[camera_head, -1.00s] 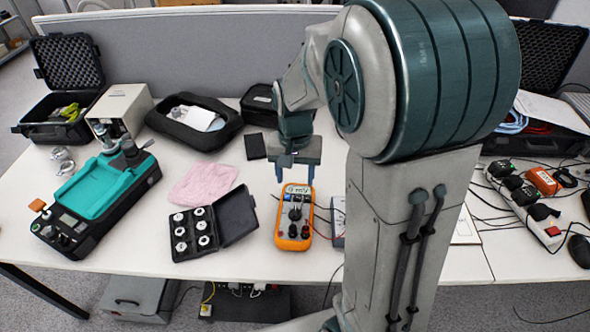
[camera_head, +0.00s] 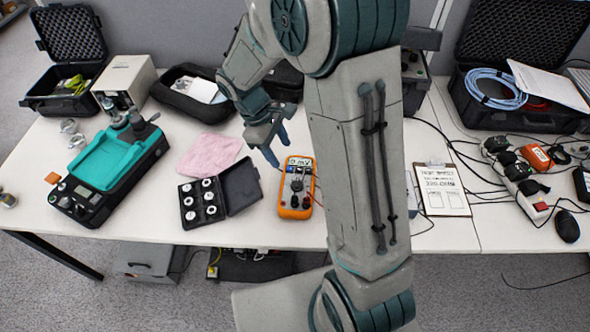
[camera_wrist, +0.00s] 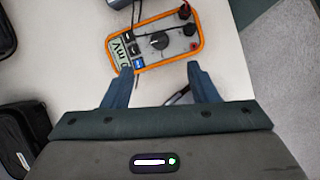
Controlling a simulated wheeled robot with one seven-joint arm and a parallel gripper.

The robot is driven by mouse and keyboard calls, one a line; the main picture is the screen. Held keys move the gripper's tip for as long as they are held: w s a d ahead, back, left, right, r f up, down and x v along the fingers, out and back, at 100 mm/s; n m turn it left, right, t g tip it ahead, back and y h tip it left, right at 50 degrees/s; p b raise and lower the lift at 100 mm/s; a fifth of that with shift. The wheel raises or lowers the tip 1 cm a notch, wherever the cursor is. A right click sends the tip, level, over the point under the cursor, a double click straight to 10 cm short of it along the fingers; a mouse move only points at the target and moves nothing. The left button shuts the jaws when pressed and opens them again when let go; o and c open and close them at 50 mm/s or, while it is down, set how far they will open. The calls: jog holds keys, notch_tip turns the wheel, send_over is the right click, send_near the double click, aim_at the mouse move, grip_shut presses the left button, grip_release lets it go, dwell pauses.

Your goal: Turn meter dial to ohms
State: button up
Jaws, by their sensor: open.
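The orange multimeter (camera_head: 296,188) lies on the white table, its screen reading about "0 mV". Its dark round dial (camera_head: 297,186) sits mid-face; the dial also shows in the wrist view (camera_wrist: 158,41), where its exact setting is too small to read. My gripper (camera_head: 279,152) is above and just behind the meter in the head view, apart from it. In the wrist view my gripper (camera_wrist: 158,75) is open, with two blue-grey fingers spread and nothing between them. The meter lies beyond the fingertips there, the left fingertip overlapping its near edge.
An open black case of weights (camera_head: 202,201) lies left of the meter, with a pink cloth (camera_head: 208,155) behind it. A teal-topped device (camera_head: 110,165) stands farther left. A clipboard (camera_head: 442,190) and cables lie to the right. Leads run from the meter.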

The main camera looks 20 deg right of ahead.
aim_at(297, 182)
jog(key=d+f+n, duration=0.1)
jog(key=f, duration=0.3)
jog(key=s+d+f+n, duration=0.1)
jog(key=f, duration=0.3)
jog(key=d+f+n+p, duration=0.1)
jog(key=d+f, duration=0.1)
jog(key=f, duration=0.3)
jog(key=shift+s+h, duration=0.3)
jog(key=shift+a, duration=0.1)
jog(key=c, duration=1)
